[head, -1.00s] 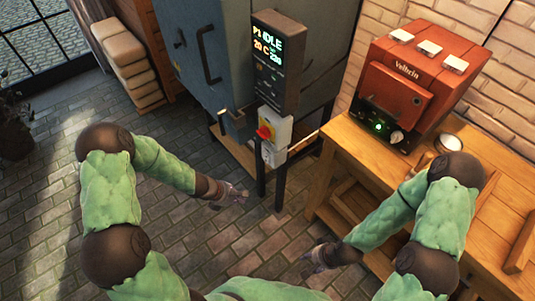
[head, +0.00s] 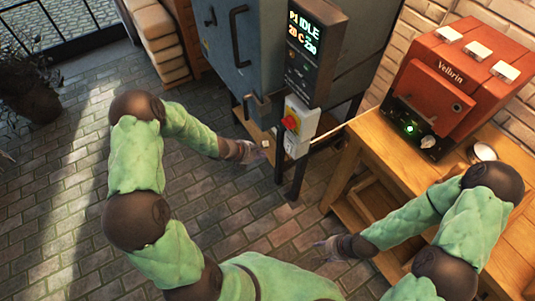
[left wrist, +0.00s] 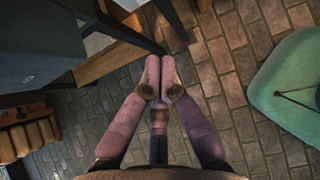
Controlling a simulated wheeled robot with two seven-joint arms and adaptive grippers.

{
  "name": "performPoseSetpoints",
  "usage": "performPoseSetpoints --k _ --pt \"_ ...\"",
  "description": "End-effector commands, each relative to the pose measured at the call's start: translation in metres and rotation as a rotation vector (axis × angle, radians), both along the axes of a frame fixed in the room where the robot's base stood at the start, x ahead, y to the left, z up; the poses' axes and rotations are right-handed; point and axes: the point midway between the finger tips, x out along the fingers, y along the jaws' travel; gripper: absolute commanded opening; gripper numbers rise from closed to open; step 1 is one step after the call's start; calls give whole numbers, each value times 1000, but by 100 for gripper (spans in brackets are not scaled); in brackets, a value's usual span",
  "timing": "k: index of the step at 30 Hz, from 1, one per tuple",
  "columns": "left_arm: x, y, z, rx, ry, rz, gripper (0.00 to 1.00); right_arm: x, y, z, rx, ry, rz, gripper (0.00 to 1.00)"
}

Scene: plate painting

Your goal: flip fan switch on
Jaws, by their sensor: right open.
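A dark control panel (head: 313,55) with a lit display reading IDLE stands on a post beside the blue-grey cabinet. Below it is a white box with a red rotary knob on yellow (head: 290,122), and under that a smaller white switch box (head: 296,147). No label shows which one is the fan switch. My left gripper (head: 260,153) is left of the post, apart from the boxes. In the left wrist view its fingers (left wrist: 160,77) are together with nothing seen between them. My right gripper (head: 322,246) is open and empty, low by the wooden bench.
The large blue-grey cabinet (head: 240,60) with handles stands behind the post. A red Veltrin machine (head: 455,85) and a small white-topped cup (head: 484,152) are on the wooden bench (head: 380,140) at right. Brick floor (head: 240,200) is open at left and centre.

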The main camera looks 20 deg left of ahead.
Motion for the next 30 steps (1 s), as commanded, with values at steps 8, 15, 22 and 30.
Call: performPoseSetpoints --k 8,15,22,30 --pt "27 -23 -42 -2 3 -4 0 0 0 -23 0 0 0 46" --pt "52 -42 -66 1 -1 -4 0 0 0 -37 0 0 0 46" --pt "72 -57 -67 0 0 -3 0 0 0 -42 0 0 0 46" --pt "77 -61 -67 -1 2 -1 0 0 0 -42 0 0 0 46"
